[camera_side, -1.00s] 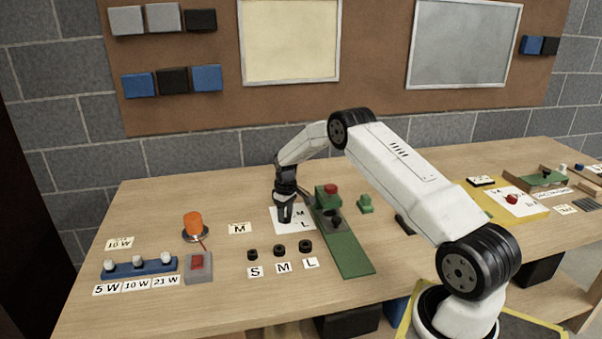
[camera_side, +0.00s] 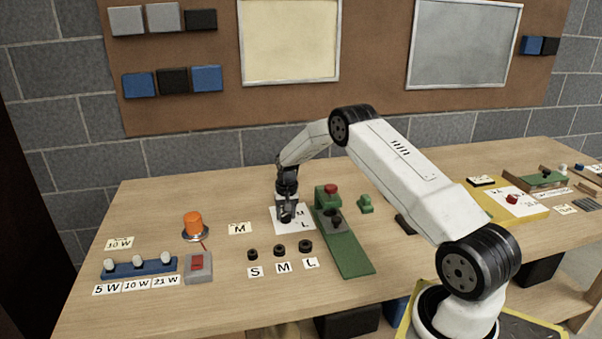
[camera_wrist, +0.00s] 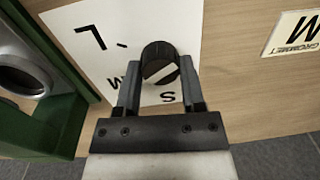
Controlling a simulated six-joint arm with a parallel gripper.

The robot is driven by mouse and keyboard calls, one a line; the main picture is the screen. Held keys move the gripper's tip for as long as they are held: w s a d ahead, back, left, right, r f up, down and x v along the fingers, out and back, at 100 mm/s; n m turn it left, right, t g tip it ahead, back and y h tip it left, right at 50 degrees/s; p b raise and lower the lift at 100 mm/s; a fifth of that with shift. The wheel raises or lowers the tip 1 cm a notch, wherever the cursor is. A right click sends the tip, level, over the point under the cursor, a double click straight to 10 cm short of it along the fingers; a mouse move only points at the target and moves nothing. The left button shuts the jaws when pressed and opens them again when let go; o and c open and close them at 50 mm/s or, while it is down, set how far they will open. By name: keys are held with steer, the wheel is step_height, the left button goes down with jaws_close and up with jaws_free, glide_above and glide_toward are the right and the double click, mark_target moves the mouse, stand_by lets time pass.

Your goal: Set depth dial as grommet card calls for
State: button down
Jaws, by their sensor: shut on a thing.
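The depth dial (camera_wrist: 158,52) is a black round knob on a white plate (camera_wrist: 62,22) marked L, M and S. My gripper (camera_wrist: 161,72) is shut on the dial, one finger on each side. A pale stripe shows on the knob, between the fingers; which letter it points at is hard to tell. S is closest to the fingers, M is left of them and L is farther up left. The grommet card (camera_wrist: 298,36) reads M and lies right of the plate. It also shows in the side view (camera_side: 240,228), left of my gripper (camera_side: 287,216).
A green press (camera_side: 345,245) with a red knob stands just right of the plate. Several black rings (camera_side: 280,251) sit behind S, M, L labels in front. An orange lamp (camera_side: 193,224), a blue bulb rack (camera_side: 138,268) and a red-switch box (camera_side: 198,267) are left.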

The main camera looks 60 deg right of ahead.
mark_target(287, 214)
stand_by(0.3)
steer(key=shift+c, duration=1)
jaws_free()
steer(key=shift+s+d+r, duration=0.1)
steer(key=shift+r, duration=1.85)
steer(key=shift+s+r, duration=0.1)
steer(key=shift+r, duration=1.85)
